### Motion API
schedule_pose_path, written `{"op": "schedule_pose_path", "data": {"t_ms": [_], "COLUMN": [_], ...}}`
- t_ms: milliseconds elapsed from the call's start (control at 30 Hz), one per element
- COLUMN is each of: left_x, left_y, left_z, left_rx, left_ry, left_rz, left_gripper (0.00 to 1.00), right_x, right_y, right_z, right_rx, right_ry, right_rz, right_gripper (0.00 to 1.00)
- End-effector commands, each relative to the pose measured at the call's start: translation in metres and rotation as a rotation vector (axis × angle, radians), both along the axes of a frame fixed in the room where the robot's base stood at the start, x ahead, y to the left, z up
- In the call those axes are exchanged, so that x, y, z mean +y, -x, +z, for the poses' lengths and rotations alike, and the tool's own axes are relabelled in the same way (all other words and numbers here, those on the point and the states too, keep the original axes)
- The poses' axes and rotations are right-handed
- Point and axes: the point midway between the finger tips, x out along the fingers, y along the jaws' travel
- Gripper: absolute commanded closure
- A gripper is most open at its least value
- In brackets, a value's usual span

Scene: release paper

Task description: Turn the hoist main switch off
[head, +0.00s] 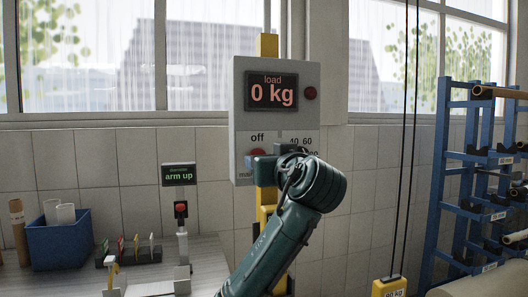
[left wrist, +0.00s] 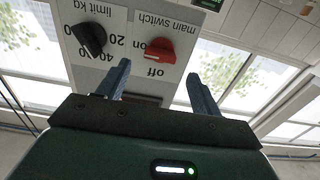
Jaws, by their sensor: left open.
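The hoist control box (head: 240,110) stands upright ahead, with a display (head: 271,92) reading "load 0 kg". Its red main switch knob (left wrist: 152,50) shows upside down in the left wrist view, its handle lying sideways along the "on" label, with "off" on the gripper's side. In the head view only a bit of the knob (head: 257,152) shows below "off". My left gripper (left wrist: 158,70) is open and faces the panel, its fingertips on either side of the knob's line; contact cannot be told. My left arm hides the panel's lower part. My right gripper is out of view.
A black limit dial (left wrist: 89,39) sits beside the switch. A small screen (head: 179,174) reads "arm up" above a bench (head: 220,265) with a blue bin (head: 58,240). A blue rack (head: 445,180) and a yellow weight block (head: 389,287) are at right.

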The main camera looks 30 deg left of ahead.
Motion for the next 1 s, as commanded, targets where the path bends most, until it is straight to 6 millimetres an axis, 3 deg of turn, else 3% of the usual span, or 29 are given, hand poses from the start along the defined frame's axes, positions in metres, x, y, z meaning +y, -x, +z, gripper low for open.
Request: {"op": "schedule_pose_path", "data": {"t_ms": [100, 300, 667, 1000], "left_x": [0.018, 0.035, 0.039, 0.039], "left_y": [-0.014, -0.03, -0.034, -0.033], "left_z": [0.003, 0.001, -0.001, 0.0], "left_rx": [0.004, 0.002, 0.001, 0.001], "left_ry": [-0.002, -0.001, -0.001, -0.001], "left_rz": [0.004, 0.002, -0.001, -0.001], "left_gripper": [0.35, 0.35, 0.35, 0.61], "right_x": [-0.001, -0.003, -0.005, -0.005], "right_y": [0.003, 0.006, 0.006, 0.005], "right_z": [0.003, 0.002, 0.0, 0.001], "right_rx": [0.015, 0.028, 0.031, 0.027], "right_ry": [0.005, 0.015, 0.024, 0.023], "right_rz": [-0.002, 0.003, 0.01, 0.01], "right_gripper": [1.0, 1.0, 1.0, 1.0]}}
